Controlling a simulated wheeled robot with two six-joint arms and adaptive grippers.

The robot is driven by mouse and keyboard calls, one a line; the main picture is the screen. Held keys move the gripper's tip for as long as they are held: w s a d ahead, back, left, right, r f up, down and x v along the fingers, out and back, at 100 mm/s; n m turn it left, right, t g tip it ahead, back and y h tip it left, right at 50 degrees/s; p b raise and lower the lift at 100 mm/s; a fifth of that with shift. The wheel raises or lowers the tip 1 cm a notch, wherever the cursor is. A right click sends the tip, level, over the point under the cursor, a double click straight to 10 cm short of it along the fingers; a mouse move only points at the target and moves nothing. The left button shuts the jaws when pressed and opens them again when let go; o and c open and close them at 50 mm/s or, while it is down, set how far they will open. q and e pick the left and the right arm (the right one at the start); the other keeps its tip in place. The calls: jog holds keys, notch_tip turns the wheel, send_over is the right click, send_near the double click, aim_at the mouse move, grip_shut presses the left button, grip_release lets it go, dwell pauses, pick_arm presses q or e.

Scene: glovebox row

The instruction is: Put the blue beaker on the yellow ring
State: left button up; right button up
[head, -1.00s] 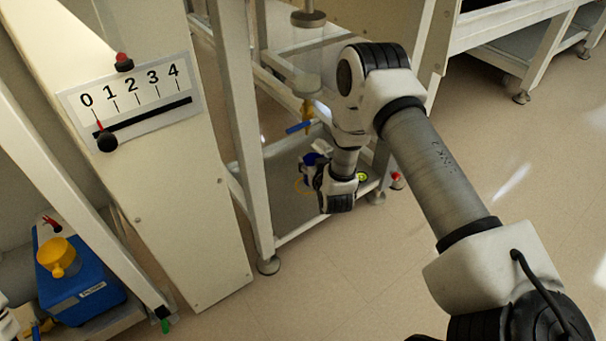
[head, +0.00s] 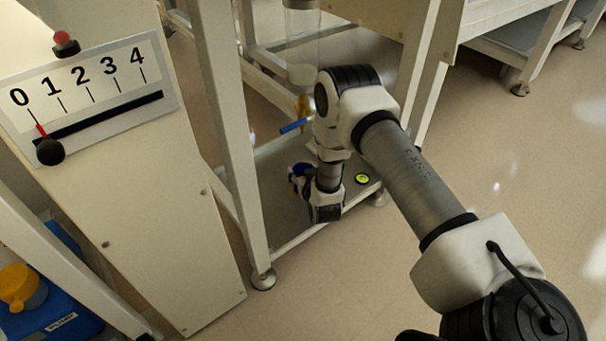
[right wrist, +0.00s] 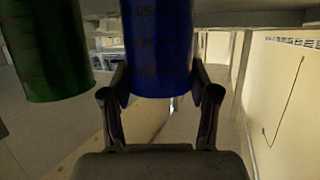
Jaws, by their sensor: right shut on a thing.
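The blue beaker (right wrist: 160,50) stands large between the fingers of my right gripper (right wrist: 160,92) in the right wrist view. Both fingers press on its sides, near the end of it that is in view. In the head view my right gripper (head: 306,184) is low over the grey shelf (head: 285,215) of the frame, with a little of the blue beaker (head: 302,169) showing beside it. I cannot tell whether the beaker touches the shelf. I cannot make out the yellow ring now; the gripper and beaker may hide it. My left gripper is out of view.
A green graduated vessel (right wrist: 45,50) is close left of the blue beaker. A blue-handled valve (head: 294,126) hangs above, and a white frame leg (head: 225,130) stands left. A blue pump box (head: 50,318) is at lower left.

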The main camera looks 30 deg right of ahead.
jog(key=shift+f, duration=0.15)
jog(key=o, duration=1.1)
